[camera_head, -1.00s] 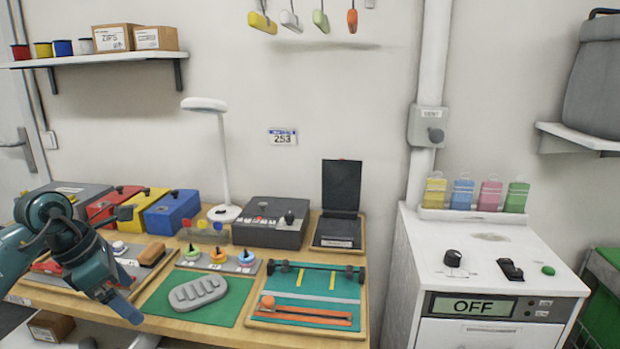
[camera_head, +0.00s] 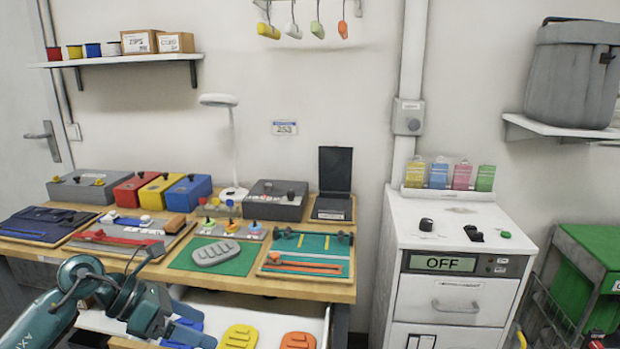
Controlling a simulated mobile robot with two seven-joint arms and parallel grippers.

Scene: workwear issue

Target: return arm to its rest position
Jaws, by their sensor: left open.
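My left arm comes in from the lower left, teal with a dark wrist. Its gripper (camera_head: 188,332) is open, low in front of the workbench (camera_head: 330,290) and over the left part of an open white drawer (camera_head: 318,322). Nothing shows between its fingers. The gripper partly covers a blue item in the drawer. A yellow pad (camera_head: 238,337) and an orange pad (camera_head: 298,341) lie in the drawer to its right. My right gripper is out of view.
On the bench are a grey pad on a green mat (camera_head: 240,262), a teal board (camera_head: 318,250), coloured boxes and a lamp (camera_head: 230,140). A white cabinet (camera_head: 450,285) reading OFF stands right. A green bin (camera_head: 580,290) is at far right.

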